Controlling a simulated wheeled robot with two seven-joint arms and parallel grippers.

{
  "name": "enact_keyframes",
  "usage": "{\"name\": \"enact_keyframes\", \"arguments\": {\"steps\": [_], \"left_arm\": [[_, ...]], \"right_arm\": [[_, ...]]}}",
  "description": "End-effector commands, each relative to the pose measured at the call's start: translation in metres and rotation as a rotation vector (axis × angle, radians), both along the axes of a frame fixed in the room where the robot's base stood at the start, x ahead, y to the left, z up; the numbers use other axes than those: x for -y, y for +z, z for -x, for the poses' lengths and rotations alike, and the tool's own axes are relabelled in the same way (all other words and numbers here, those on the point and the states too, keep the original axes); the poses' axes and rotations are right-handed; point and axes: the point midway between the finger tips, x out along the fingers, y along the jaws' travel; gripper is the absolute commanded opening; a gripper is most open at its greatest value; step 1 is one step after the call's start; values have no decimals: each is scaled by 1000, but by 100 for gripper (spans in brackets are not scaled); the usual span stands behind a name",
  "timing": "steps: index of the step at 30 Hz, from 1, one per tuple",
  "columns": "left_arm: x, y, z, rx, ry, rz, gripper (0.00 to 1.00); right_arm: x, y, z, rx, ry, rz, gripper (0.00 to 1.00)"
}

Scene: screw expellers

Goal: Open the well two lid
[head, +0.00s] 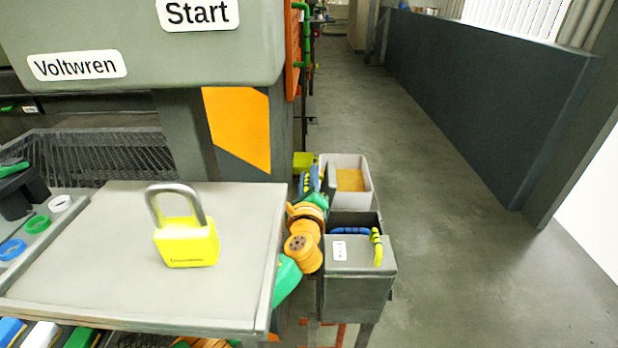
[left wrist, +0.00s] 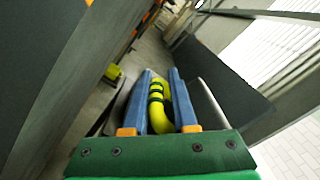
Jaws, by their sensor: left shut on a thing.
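A pale bin (head: 366,190) stands beyond a grey box (head: 358,285) at the right side of the machine. The pale bin is open on top, with an orange-tan inside. A dark lid plate (head: 330,178) stands steeply tilted at its left edge. My left gripper (head: 313,178), with blue fingers, is beside this plate. In the left wrist view its fingers (left wrist: 168,100) are shut on a curved yellow handle (left wrist: 159,118) with dark bands. The grey box has a small label, too small to read, and a blue and yellow handle (head: 377,248). My right gripper is out of view.
A closed yellow padlock (head: 186,241) stands on a grey tabletop (head: 90,260) in front of the machine. A yellow object (head: 302,160) is just left of the pale bin. A dark low wall (head: 480,110) runs along the right, with clear floor (head: 450,270) between.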

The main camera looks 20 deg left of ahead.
Motion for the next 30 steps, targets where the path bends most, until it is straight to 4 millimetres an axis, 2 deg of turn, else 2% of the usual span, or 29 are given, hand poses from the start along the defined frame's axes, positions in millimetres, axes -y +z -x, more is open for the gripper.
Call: {"name": "enact_keyframes", "arguments": {"steps": [1,16,24,30], "left_arm": [[1,-7,1,-13,-3,-1,0],[1,-9,1,-14,-3,7,0],[-35,-28,11,75,-2,316,0],[-42,-28,13,97,-3,384,0]], "right_arm": [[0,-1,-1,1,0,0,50],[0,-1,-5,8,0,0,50],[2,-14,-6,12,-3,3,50],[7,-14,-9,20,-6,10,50]]}}
